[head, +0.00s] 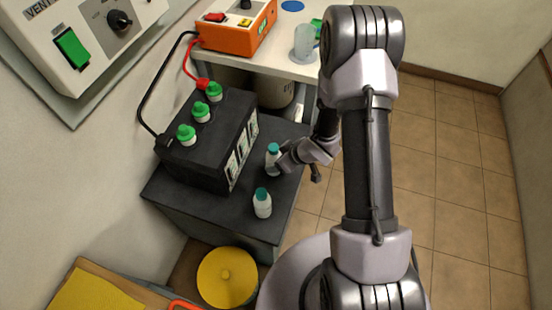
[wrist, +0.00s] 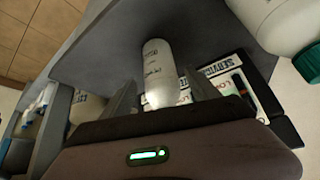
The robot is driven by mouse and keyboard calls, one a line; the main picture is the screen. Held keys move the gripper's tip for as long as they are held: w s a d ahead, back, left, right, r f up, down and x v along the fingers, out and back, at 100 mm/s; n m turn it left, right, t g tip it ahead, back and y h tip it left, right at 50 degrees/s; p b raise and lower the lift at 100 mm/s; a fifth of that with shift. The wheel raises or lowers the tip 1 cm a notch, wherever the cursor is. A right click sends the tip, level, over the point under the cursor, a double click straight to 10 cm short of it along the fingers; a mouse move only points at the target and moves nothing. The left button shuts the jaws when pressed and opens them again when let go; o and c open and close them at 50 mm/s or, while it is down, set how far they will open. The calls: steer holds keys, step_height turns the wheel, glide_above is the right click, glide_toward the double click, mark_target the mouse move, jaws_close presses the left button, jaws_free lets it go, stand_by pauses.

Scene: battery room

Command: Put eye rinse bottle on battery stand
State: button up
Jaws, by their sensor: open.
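Two white bottles with teal caps stand on the dark grey battery stand (head: 232,208) in the head view. The far bottle (head: 273,158) is right at my gripper (head: 281,165); the near bottle (head: 262,204) stands closer to the front edge. I cannot tell from the labels which is the eye rinse bottle. In the wrist view, a white bottle (wrist: 158,72) with small print is between the open fingers of my gripper (wrist: 160,84). Its lower part is hidden by the gripper. Another white bottle (wrist: 275,22) with a green cap shows at the upper right.
A black battery (head: 205,140) with several green caps fills the stand's left side. Behind is a white table (head: 270,65) with an orange charger (head: 238,28) and a clear cup (head: 304,44). A yellow round lid (head: 228,277) is below the stand. Tiled floor is free at right.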

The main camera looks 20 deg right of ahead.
steer(key=s+d+r+m+h+p, duration=0.1)
steer(key=d+r+h, duration=0.15)
steer(key=r, duration=0.55)
steer(key=s+d+r+m+t+h+p, duration=0.1)
steer(key=d+r+m, duration=0.15)
steer(key=r, duration=0.65)
steer(key=s+d+r+m+h+p, duration=0.1)
steer(key=d+r, duration=0.2)
steer(key=r, duration=0.5)
steer(key=s+a+r+m+y, duration=0.1)
steer(key=s+a+r+m, duration=0.2)
steer(key=s+a+r, duration=0.3)
steer(key=s+a+r+m+y, duration=0.2)
steer(key=s+a+r, duration=0.4)
steer(key=s+r, duration=0.4)
steer(key=shift+s+a+r+m+g, duration=0.2)
steer(key=shift+s+m+g, duration=0.1)
steer(key=shift+s+m, duration=0.75)
steer(key=shift+s+n, duration=0.2)
steer(key=shift+n, duration=0.1)
